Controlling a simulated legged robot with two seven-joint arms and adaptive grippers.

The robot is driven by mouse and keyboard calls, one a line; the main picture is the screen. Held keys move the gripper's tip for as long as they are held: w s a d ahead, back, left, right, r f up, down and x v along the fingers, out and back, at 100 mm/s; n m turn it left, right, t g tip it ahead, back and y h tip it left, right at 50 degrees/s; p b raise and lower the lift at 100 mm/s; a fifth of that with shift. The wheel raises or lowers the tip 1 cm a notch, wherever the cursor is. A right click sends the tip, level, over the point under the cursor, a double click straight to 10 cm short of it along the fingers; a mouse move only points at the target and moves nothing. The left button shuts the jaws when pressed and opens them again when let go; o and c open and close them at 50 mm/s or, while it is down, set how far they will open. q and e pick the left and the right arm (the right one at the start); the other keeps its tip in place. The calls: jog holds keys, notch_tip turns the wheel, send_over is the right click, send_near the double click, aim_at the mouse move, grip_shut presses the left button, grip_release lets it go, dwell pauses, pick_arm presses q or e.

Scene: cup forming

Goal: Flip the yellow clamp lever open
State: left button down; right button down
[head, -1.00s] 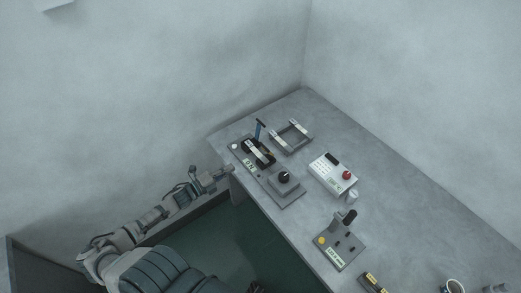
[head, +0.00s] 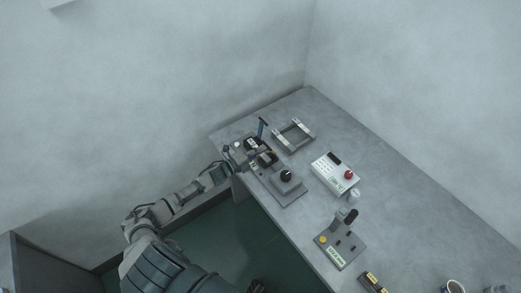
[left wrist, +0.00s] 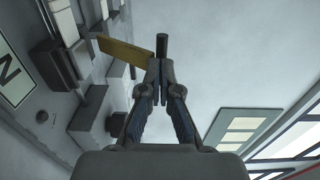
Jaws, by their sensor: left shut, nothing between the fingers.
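The yellow clamp lever shows in the left wrist view as a flat, dull yellow bar (left wrist: 124,52), left of and beyond the fingertips. Its right end is close to a dark upright rod (left wrist: 161,44); I cannot tell whether they touch. My left gripper (left wrist: 160,82) is shut with nothing between its fingers. In the head view the left gripper (head: 251,156) is at the near edge of the black clamp fixture (head: 267,159), partly covering it. The lever is too small to make out clearly there. My right gripper is not in view.
A blue-handled lever (head: 262,127) rises behind the fixture. A grey frame (head: 293,134) stands beyond it. A black knob (head: 286,175) is nearer. A white box with a red button (head: 335,174) and a joystick panel (head: 340,244) stand further right on the grey table (head: 415,225).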

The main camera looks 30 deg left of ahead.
aim_at(267, 145)
pick_arm(q)
jog(key=shift+w, duration=0.1)
jog(key=shift+a, duration=0.2)
jog(key=w, duration=0.1)
jog(key=w+d+r, duration=0.1)
jog(key=w+r, duration=0.1)
jog(key=shift+w+d+r, duration=0.1)
jog(key=shift+w+d, duration=0.05)
jog(key=shift+d, duration=0.15)
jog(key=shift+r+b+x, duration=0.15)
jog(key=shift+x, duration=0.95)
jog(key=shift+r+b+x, duration=0.15)
jog(key=shift+r+x, duration=0.05)
jog(key=shift+x, duration=0.9)
jog(key=shift+r, duration=0.1)
